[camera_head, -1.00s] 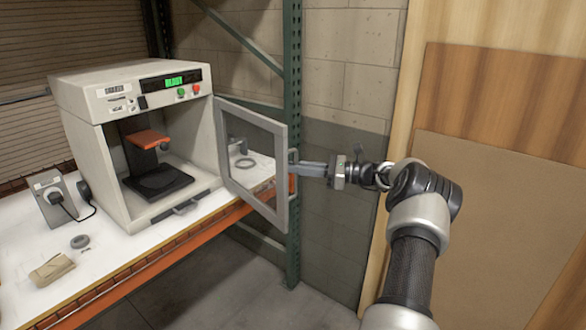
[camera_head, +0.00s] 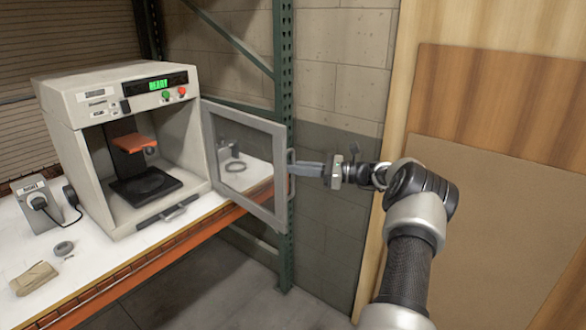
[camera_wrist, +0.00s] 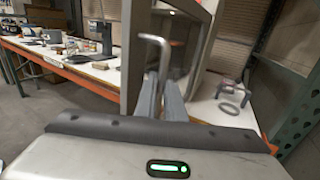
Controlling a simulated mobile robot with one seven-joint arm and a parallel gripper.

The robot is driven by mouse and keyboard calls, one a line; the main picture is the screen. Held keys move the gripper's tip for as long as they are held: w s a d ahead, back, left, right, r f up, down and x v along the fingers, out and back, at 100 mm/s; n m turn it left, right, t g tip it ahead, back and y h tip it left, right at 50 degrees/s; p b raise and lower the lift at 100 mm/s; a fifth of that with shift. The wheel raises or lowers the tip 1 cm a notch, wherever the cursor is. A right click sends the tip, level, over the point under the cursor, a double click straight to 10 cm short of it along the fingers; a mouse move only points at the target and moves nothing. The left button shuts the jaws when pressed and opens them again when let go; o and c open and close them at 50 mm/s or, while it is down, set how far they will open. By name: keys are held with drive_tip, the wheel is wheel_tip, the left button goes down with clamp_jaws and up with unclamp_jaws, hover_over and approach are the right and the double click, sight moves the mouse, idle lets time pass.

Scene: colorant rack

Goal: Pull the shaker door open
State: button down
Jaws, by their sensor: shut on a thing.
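The shaker (camera_head: 125,140) is a pale box on the white bench at the left, with a lit green display. Its grey-framed glass door (camera_head: 210,150) is swung wide open on the right side, and the inside shows an orange clamp (camera_head: 135,142) above a black base plate (camera_head: 146,186). My gripper (camera_head: 294,168) is at the door's outer edge, shut on the door handle (camera_head: 291,182). In the wrist view the fingers point at the bent metal handle (camera_wrist: 157,40) and the door frame (camera_wrist: 195,60); the exact finger contact is small.
A green rack post (camera_head: 285,90) stands close behind the door edge and gripper. A grey switch box (camera_head: 40,205), a grey ring (camera_head: 64,248) and a tan pouch (camera_head: 34,279) lie on the bench. Wooden boards (camera_head: 490,200) lean at the right. The floor below is clear.

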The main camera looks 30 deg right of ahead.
drive_tip(key=shift+r, duration=0.2)
drive_tip(key=c, duration=1.8)
unclamp_jaws()
drive_tip(key=shift+f, duration=0.15)
drive_tip(key=shift+c, duration=0.2)
drive_tip(key=b+v, duration=0.1)
drive_tip(key=v, duration=1.6)
drive_tip(key=shift+s+b, duration=0.2)
drive_tip(key=shift+b, duration=0.2)
